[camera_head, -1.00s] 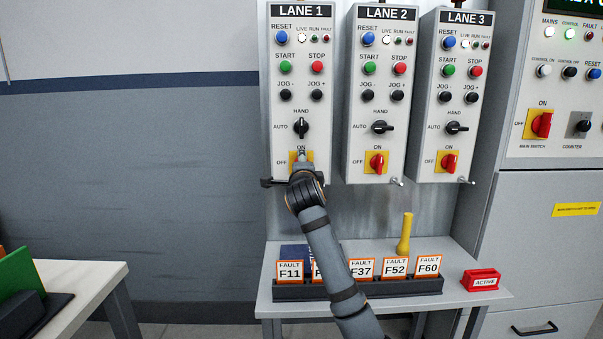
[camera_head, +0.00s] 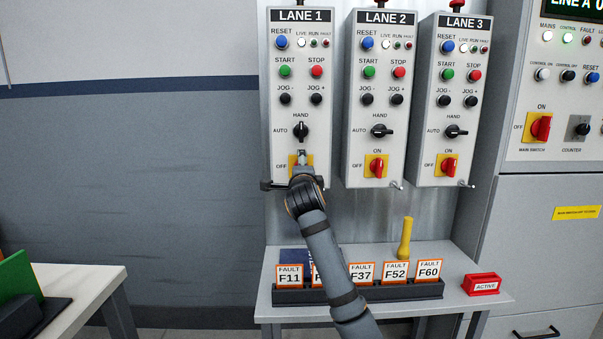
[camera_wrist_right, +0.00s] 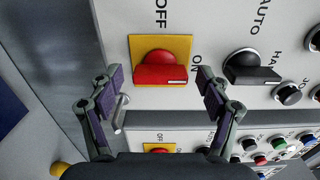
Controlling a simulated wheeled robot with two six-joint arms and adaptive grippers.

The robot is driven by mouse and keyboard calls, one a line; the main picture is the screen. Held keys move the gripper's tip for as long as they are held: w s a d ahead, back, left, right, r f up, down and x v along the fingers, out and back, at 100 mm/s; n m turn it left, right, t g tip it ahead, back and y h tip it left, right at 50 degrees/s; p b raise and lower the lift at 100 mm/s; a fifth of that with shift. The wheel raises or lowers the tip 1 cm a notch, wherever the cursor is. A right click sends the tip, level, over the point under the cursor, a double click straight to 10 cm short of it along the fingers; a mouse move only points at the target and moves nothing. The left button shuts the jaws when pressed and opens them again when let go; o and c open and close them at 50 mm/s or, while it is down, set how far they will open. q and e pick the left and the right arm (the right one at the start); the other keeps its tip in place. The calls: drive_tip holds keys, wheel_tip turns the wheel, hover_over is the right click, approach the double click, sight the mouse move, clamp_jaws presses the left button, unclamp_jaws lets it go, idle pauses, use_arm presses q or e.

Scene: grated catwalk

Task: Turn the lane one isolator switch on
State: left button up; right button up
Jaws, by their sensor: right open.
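The lane one isolator switch is a red knob (camera_wrist_right: 160,68) on a yellow plate (camera_wrist_right: 184,46), low on the LANE 1 box (camera_head: 277,120). In the right wrist view its bar lies level, and its white mark is at the end on the ON side. In the head view my right gripper (camera_head: 302,158) covers most of the switch. In the right wrist view the open right gripper (camera_wrist_right: 159,84) has one finger on each side of the knob, with visible gaps and nothing held. My left gripper is not in view.
The LANE 2 box (camera_head: 353,120) and LANE 3 box (camera_head: 416,120) hang to the right. The black selector (camera_head: 301,131) is just above the isolator. Below, a bench carries a rack (camera_head: 400,292) of fault cards, a yellow handle (camera_head: 404,238) and a red ACTIVE block (camera_head: 481,285).

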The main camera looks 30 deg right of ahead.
drive_tip(key=v, duration=1.2)
